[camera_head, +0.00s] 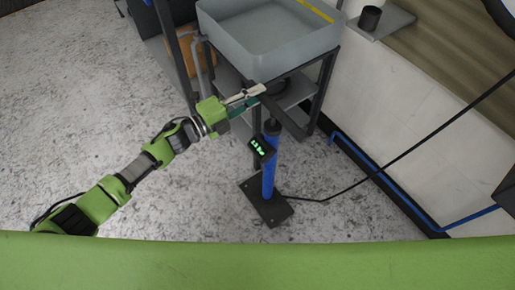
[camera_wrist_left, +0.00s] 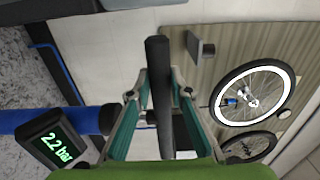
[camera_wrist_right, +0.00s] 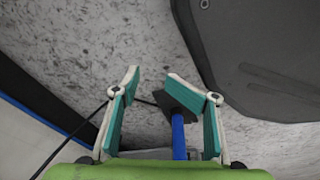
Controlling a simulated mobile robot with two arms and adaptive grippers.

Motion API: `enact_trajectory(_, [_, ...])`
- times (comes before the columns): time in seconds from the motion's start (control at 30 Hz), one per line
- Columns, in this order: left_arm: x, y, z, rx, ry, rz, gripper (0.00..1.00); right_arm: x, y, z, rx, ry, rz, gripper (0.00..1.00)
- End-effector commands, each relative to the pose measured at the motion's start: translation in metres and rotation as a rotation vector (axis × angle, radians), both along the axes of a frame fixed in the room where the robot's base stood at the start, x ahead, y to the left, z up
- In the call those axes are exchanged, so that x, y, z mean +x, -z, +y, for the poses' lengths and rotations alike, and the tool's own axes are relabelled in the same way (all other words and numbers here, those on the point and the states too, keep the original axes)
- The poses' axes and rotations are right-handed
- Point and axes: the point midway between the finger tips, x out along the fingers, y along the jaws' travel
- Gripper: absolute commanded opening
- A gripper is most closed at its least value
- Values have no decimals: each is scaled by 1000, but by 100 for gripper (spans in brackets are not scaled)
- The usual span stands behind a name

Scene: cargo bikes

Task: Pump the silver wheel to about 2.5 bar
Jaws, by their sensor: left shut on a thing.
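The blue floor pump (camera_head: 268,180) stands upright on its dark base plate (camera_head: 279,213). Its black crossbar handle (camera_head: 289,119) is at the top. My left gripper (camera_head: 257,96) is shut on the handle, which runs between its fingers in the left wrist view (camera_wrist_left: 159,95). The gauge (camera_wrist_left: 55,146) reads 2.2 bar in green. A wheel with a bright, pale rim (camera_wrist_left: 219,104) shows at right in the left wrist view, with a small blue piece near its hub. My right gripper (camera_wrist_right: 158,76) is open and empty, the blue pump barrel showing beyond its fingers.
A grey basin (camera_head: 270,50) on a dark-legged stand is behind the pump. A black hose (camera_head: 385,166) runs from the pump base up to the right. A blue pipe (camera_head: 470,219) follows the wall. A darker wheel (camera_wrist_left: 232,144) is beside the pale one. The floor at left is clear.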

Motion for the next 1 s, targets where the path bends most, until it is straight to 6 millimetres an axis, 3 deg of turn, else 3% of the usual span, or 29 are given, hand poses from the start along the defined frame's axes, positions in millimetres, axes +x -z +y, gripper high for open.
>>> enact_trajectory(0.03, [-3,12,0,10,2,7,0,6,-3,1,0,0,-7,40])
enact_trajectory(0.5, [-3,30,0,9,1,6,0,41,-53,5,3,6,-34,40])
enact_trajectory(0.67, [-3,22,0,9,2,5,0,33,-44,4,1,4,-22,40])
enact_trajectory(1.0, [-1,-6,-1,-1,3,1,0,-10,3,-2,-3,-4,13,40])
